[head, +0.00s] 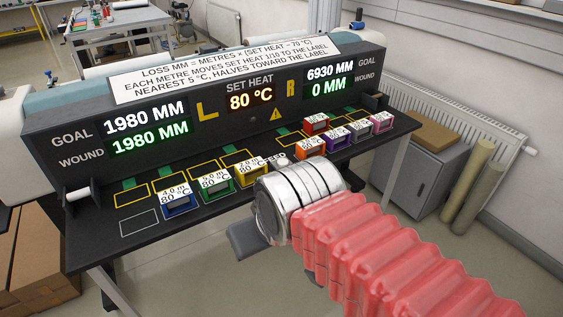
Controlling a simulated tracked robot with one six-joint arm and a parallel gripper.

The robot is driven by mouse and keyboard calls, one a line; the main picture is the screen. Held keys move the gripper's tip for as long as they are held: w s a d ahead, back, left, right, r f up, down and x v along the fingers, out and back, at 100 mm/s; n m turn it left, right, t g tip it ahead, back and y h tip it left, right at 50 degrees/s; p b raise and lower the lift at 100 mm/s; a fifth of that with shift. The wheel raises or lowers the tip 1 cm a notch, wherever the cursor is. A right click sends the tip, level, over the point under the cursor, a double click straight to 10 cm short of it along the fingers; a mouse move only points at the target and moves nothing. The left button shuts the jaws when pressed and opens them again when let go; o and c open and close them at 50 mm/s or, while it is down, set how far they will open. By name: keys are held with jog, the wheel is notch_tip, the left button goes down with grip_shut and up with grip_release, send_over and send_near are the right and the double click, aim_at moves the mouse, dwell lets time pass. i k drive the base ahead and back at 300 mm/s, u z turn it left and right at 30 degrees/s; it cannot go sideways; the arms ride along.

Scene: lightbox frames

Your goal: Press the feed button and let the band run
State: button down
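The feed button (282,161) is a small pale round knob in the middle of the dark console (95,245), beside partly covered "FEED" lettering. My gripper (246,238) is in front of the console's near edge, below the button in the picture. Only one dark finger part shows; my silver wrist and red sleeve hide the rest, so its opening cannot be told. The left readouts show goal 1980 MM (143,117) and wound 1980 MM (150,137). The right ones show goal 6930 MM (330,73) and wound 0 MM (329,86). Set heat (252,101) reads 80 °C.
Blue (178,206), green (216,190) and yellow (251,174) labelled blocks stand left of the button. Orange (311,150), red (316,124) and purple (336,139) ones, among others, stand right. A grey cabinet (408,182) and rolls (470,195) are beyond the console's right end.

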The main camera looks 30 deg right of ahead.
aim_at(283, 162)
jog(key=z, duration=0.05)
jog(key=i, duration=1)
jog(key=u, duration=0.05)
